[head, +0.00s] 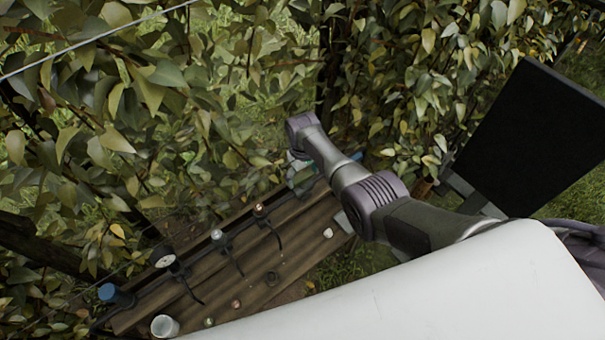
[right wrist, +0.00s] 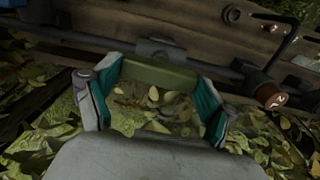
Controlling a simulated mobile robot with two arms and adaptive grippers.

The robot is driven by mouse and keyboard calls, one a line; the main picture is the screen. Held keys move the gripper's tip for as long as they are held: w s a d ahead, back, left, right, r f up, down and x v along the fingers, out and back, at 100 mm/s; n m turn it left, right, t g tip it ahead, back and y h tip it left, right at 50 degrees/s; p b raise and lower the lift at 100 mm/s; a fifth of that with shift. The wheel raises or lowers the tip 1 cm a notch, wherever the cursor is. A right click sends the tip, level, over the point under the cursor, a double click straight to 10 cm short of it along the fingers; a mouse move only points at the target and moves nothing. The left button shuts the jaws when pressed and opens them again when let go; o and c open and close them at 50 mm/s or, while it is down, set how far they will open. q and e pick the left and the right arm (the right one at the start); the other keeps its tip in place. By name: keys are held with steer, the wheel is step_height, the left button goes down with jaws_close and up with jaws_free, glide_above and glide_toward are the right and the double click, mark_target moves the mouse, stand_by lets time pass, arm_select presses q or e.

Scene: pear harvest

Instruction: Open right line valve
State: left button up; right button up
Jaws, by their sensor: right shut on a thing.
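A green valve handle (right wrist: 160,74) sits in front of a dark pipe fitting (right wrist: 155,48) along the wooden planks in the right wrist view. My right gripper (right wrist: 158,80) has its teal-lined fingers closed on the handle's two ends. In the head view my right gripper (head: 303,178) is at the far right end of the plank bench, partly hidden by my arm. The handle cannot be made out there. My left gripper is not in view.
The plank bench (head: 225,275) carries a pipe with a round gauge (head: 163,257), a blue-capped part (head: 116,294), a white cup (head: 164,326) and several small fittings. An orange-brown numbered cap (right wrist: 270,96) is right of the handle. Dense foliage (head: 220,80) stands behind.

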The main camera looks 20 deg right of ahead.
mark_target(303, 177)
steer(key=shift+n, duration=0.4)
steer(key=o, duration=1)
steer(key=shift+r, duration=0.1)
step_height(303, 177, up, 12)
stand_by(0.5)
